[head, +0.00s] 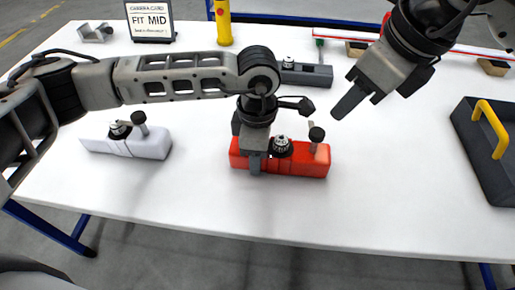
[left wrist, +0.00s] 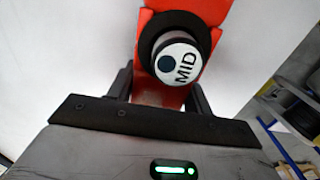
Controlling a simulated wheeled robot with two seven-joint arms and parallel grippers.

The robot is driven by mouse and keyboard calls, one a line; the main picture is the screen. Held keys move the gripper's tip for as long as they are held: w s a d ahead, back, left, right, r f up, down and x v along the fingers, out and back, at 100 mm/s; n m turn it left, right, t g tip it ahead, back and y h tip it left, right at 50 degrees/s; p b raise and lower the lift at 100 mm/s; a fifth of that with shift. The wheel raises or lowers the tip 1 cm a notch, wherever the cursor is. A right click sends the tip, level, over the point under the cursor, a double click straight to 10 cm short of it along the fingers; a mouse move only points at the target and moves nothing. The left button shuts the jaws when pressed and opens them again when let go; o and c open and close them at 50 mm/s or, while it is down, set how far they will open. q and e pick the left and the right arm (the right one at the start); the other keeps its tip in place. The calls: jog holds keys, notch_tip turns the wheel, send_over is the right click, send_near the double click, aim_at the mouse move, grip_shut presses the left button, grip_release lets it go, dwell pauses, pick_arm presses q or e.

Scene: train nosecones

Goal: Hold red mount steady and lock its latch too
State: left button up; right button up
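The red mount (head: 300,163) lies on the white table, in the middle of the head view. A part with a white face marked MID (left wrist: 178,63) sits in its black ring, clear in the left wrist view. The latch, with a black knob (head: 317,134), stands up at the mount's right end. My left gripper (head: 254,163) is at the mount's left part, its fingers on either side of the red body (left wrist: 160,93) and seemingly against it. My right gripper (head: 350,101) hangs above the table, up and right of the mount, holding nothing visible; its finger gap is hidden.
A white mount (head: 150,145) stands at left and a grey mount (head: 315,76) behind. A sign (head: 150,20) reads FIT MID. A yellow post (head: 223,22) stands at the back. A dark tray with a yellow handle (head: 470,125) is at right. The table front is clear.

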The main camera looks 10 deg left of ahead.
jog(key=shift+o, duration=1.2)
jog(key=s+a+f+n+g+y, duration=0.3)
jog(key=s+a+f+n+y, duration=0.15)
jog(key=y, duration=0.25)
jog(key=m+t+y, duration=0.5)
jog(key=t, duration=0.5)
send_near(317, 131)
jog(key=x, duration=1)
jog(key=shift+f, duration=0.25)
